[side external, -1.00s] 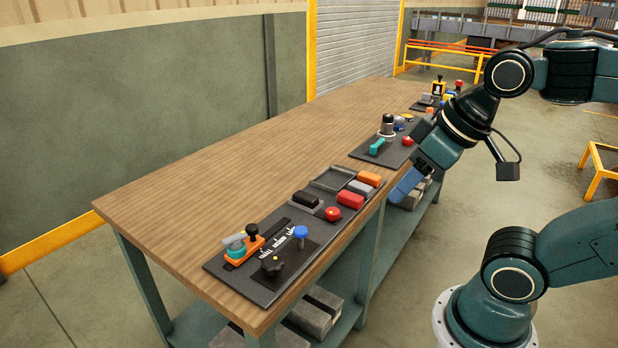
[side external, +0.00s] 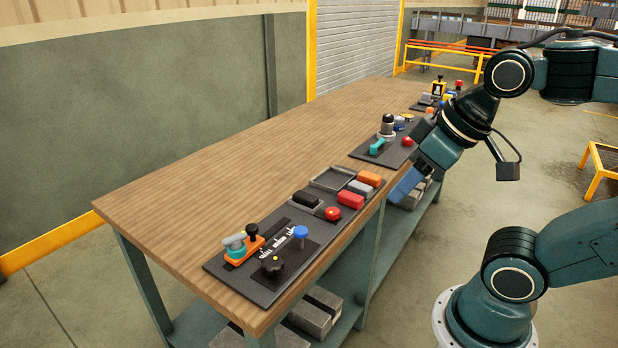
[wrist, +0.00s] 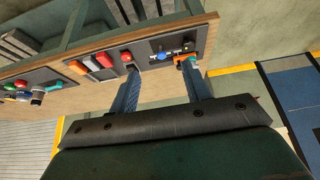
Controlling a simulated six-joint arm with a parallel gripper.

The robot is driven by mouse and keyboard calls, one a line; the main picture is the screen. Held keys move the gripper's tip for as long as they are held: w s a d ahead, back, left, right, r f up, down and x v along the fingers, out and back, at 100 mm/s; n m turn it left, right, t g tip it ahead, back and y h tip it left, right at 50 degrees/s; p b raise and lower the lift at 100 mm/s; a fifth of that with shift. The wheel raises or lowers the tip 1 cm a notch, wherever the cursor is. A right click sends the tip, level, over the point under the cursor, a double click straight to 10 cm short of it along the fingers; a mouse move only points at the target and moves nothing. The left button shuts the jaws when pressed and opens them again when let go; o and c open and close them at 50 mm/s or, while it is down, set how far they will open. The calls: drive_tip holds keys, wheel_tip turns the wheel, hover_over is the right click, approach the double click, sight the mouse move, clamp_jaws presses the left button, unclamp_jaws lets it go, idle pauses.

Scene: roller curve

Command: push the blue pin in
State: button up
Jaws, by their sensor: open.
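The blue pin (side external: 300,232) has a round blue head and stands upright on the near dark panel (side external: 262,291), at the front end of the bench. It also shows in the wrist view (wrist: 161,56), between my fingers in the picture but well beyond them. My gripper (side external: 401,190) is off the bench's right edge, up and to the right of the pin in the side view. In the wrist view my gripper (wrist: 160,76) has its two blue fingers spread apart with nothing held between them. How far the pin sticks out is too small to judge.
Around the pin are a black knob (side external: 272,265), an orange base with a grey-teal handle (side external: 240,247), a white-marked scale and a red button (side external: 332,213). Red, grey and orange blocks (side external: 350,199) lie farther along. More panels stand behind. The bench's left side (side external: 230,150) is clear.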

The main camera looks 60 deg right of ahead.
drive_tip(key=shift+c, duration=0.2)
drive_tip(key=shift+w, duration=0.1)
drive_tip(key=c, duration=0.8)
drive_tip(key=shift+w+r, duration=0.15)
clamp_jaws()
drive_tip(key=w+f+g, duration=0.2)
drive_tip(key=w, duration=0.9)
drive_tip(key=w+d+f+g, duration=0.1)
drive_tip(key=w+f+g, duration=0.1)
drive_tip(key=w, duration=0.9)
drive_tip(key=shift+d+f+g, duration=0.2)
drive_tip(key=shift+f+g, duration=0.2)
drive_tip(key=shift+g, duration=0.4)
